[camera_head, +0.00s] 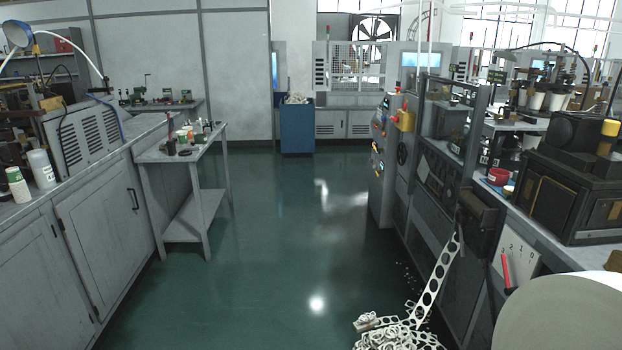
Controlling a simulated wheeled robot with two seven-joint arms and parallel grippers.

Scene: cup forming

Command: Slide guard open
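The cup-forming machine (440,185) stands along the right side, with dark grey panels and a control box at its far end. A framed, see-through panel (450,122) on its upper part looks like the guard; I cannot tell whether it is open or shut. The control box (384,150) has several coloured buttons and a yellow unit (403,120) beside it. Paper cups (536,100) show on the machinery behind. Neither of my grippers is in view.
A punched paper strip (438,275) runs down to a pile of scrap (395,335) on the floor. A large pale roll (565,315) fills the lower right corner. A small grey table (185,150) and cabinets (105,230) line the left. The green floor (265,250) between is clear.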

